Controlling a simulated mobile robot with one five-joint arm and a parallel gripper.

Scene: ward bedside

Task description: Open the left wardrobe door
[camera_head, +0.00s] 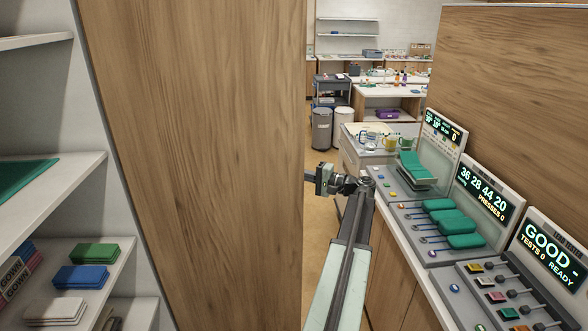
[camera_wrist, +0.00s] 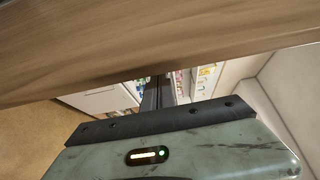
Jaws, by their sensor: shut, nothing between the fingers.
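A tall wooden door panel (camera_head: 195,150) stands swung out beside the shelves at the left in the head view, so it appears to be the open left wardrobe door. Its free edge is near the middle of the picture. My gripper (camera_head: 309,177) is just right of that edge, pointing left, with its fingertips partly hidden behind the panel. In the wrist view a wooden panel (camera_wrist: 130,45) crosses the top, close to my gripper (camera_wrist: 158,88). The fingers are together and empty. I cannot tell whether they touch the panel. No handle shows.
White shelves (camera_head: 85,190) at the left hold folded green, blue and white items. A counter with test devices (camera_head: 440,215) and lit displays runs along the right, close to my arm. Grey bins (camera_head: 322,128) and worktables (camera_head: 390,100) stand further back, beyond open floor.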

